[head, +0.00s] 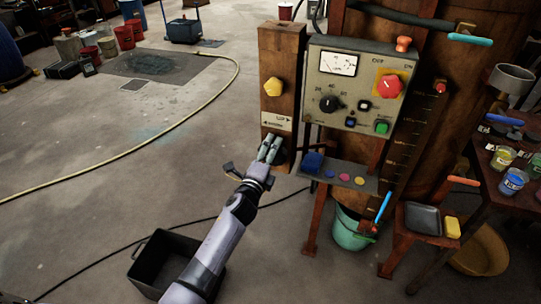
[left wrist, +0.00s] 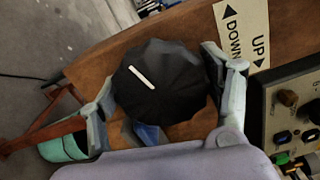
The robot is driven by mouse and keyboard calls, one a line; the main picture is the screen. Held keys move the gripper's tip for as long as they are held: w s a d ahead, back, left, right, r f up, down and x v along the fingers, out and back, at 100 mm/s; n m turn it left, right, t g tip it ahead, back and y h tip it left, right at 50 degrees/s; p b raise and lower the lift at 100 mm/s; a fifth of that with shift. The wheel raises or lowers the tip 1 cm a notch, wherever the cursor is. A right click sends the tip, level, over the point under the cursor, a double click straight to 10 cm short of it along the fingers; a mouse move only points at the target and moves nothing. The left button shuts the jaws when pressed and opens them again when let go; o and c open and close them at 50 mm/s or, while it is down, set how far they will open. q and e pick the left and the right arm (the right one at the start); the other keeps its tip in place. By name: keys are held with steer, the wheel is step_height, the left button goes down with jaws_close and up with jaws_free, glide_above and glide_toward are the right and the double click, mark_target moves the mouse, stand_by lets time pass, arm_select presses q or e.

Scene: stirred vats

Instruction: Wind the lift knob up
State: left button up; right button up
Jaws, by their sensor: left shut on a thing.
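The lift knob (left wrist: 158,80) is black and many-sided with a white pointer line, and it sits on a brown post (head: 278,50). A white label (left wrist: 245,35) beside it reads UP and DOWN with arrows; it also shows in the head view (head: 276,122), just above the knob. My left gripper (head: 269,149) reaches up to the post from below. In the left wrist view its two fingers (left wrist: 166,100) stand on opposite sides of the knob, shut on it. In the head view the fingers partly hide the knob. My right gripper is out of view.
A yellow knob (head: 273,87) is higher on the same post. A grey control panel (head: 360,82) with a gauge, dial and buttons is at right. A small shelf (head: 350,178) is below it. A black bin (head: 160,262) and a green bucket (head: 350,232) stand on the floor.

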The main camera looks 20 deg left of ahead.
arm_select(q)
steer(key=m, duration=0.4)
steer(key=shift+m, duration=0.3)
steer(key=shift+d+r+m, duration=0.1)
steer(key=shift+m, duration=2.1)
steer(key=o, duration=1.1)
steer(key=shift+r, duration=0.1)
steer(key=shift+o, duration=0.2)
steer(key=shift+s, duration=0.15)
steer(key=s, duration=1.1)
steer(key=shift+s+a, duration=0.2)
steer(key=shift+s, duration=0.2)
